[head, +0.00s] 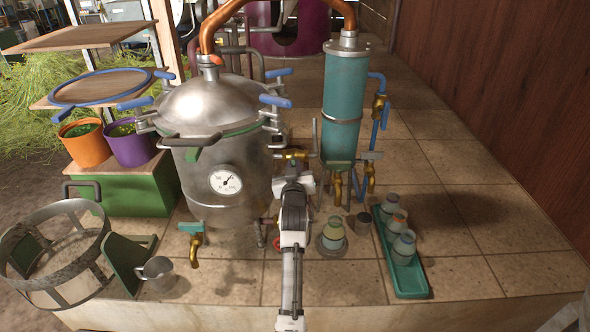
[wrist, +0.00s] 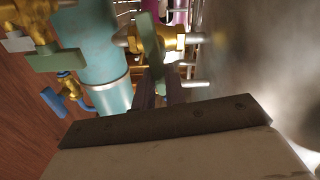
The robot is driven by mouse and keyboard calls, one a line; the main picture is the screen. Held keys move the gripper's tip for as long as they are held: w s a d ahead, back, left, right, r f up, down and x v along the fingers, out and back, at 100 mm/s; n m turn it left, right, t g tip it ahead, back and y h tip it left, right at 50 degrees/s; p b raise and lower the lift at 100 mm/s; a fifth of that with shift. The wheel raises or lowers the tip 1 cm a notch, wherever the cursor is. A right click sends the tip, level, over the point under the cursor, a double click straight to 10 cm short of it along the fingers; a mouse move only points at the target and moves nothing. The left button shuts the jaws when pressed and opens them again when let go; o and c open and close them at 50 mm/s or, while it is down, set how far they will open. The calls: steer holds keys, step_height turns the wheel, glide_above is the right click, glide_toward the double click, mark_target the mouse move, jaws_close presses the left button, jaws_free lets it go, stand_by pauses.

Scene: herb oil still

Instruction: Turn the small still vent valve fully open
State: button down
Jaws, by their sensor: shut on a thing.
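The brass vent valve (head: 291,154) sits on the pipe between the steel still (head: 225,150) and the teal condenser (head: 344,100). In the wrist view the brass valve body (wrist: 182,41) carries a flat green lever (wrist: 151,42), which points down toward my fingers. My gripper (wrist: 160,90) is shut on the lower end of this lever, with a dark finger on each side. In the head view my gripper (head: 295,178) is just below and in front of the valve, and it hides the lever there. The exact lever angle is hard to tell.
Other brass valves (wrist: 42,32) with levers sit beside the condenser. A teal-handled tap (head: 194,243) is at the still's lower front. A green tray (head: 411,282) with jars, a metal cup (head: 158,271) and a round basket frame (head: 60,250) stand around. The tiles at right are clear.

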steer(key=shift+a+f+n+b, duration=0.3)
steer(key=shift+f+n, duration=0.1)
steer(key=shift+n, duration=2.25)
steer(key=shift+a+f+n+b, duration=0.25)
steer(key=shift+a+f+n, duration=0.1)
steer(key=shift+n, duration=2.35)
steer(key=shift+a+f+n+b, duration=0.3)
steer(key=shift+f+n, duration=0.1)
steer(key=shift+n, duration=2.25)
steer(key=c, duration=1.5)
jaws_free()
steer(key=shift+o, duration=0.2)
steer(key=s+b, duration=0.3)
steer(key=s, duration=1)
steer(key=shift+s, duration=0.4)
